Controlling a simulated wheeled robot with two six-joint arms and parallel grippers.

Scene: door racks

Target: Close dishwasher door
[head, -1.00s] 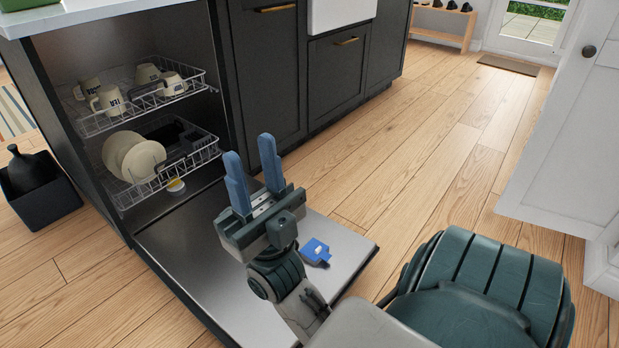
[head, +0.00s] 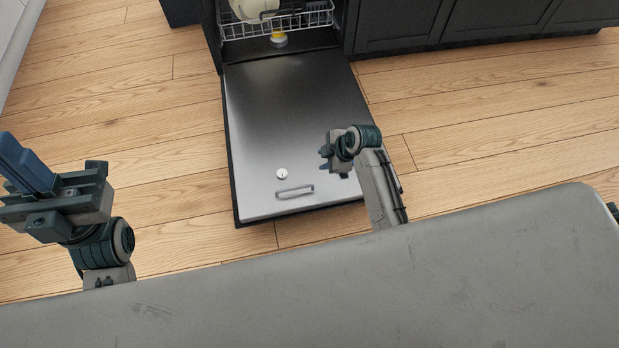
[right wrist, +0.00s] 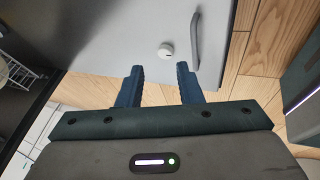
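The dishwasher door (head: 290,110) lies folded down, low and near flat, its steel inner face up. A grey bar handle (head: 295,191) and a small white round piece (head: 282,174) are near its free end. My right gripper (head: 324,160) is over the right part of the door near that end. In the right wrist view its two blue fingers (right wrist: 160,68) are apart with nothing between them, facing the door (right wrist: 120,35), handle (right wrist: 196,38) and white piece (right wrist: 166,49). My left gripper (head: 18,165) is left of the door, partly cut off; its opening is unclear.
The dishwasher's lower wire rack (head: 300,24) holds pale dishes (head: 250,8), and a yellow-and-white item (head: 278,39) sits below it. Dark cabinets (head: 450,25) stand to the right. The wood floor (head: 500,125) is clear on both sides of the door.

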